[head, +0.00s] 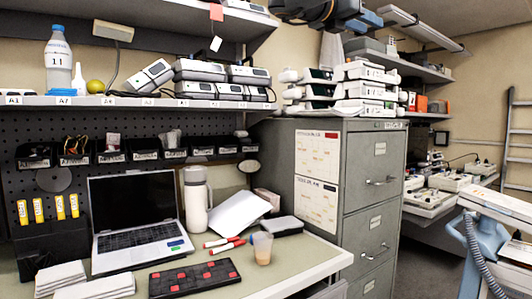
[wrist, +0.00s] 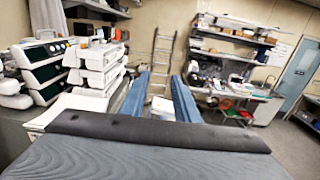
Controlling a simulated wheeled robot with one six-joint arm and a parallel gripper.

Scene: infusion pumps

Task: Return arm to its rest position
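My gripper (wrist: 160,97) shows in the wrist view with two blue fingers spread apart. Nothing is held between them; a ladder on the far wall shows through the gap. In the head view, dark and blue parts of my arm (head: 330,12) show at the top edge, raised above the shelf and cabinet. My gripper's fingertips are not clear in that view. White stacked infusion pumps (head: 362,85) stand on the grey filing cabinet (head: 372,185). Stacked pumps also show at the left of the wrist view (wrist: 95,65), beyond and left of the fingers.
More pumps (head: 222,82) sit on the shelf (head: 140,102) at left. Below, the bench holds a laptop (head: 135,215), a white flask (head: 196,200), a cup (head: 262,248) and a dark tray (head: 195,278). A ladder (wrist: 162,58) leans far back. Open floor (wrist: 265,145) lies at right.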

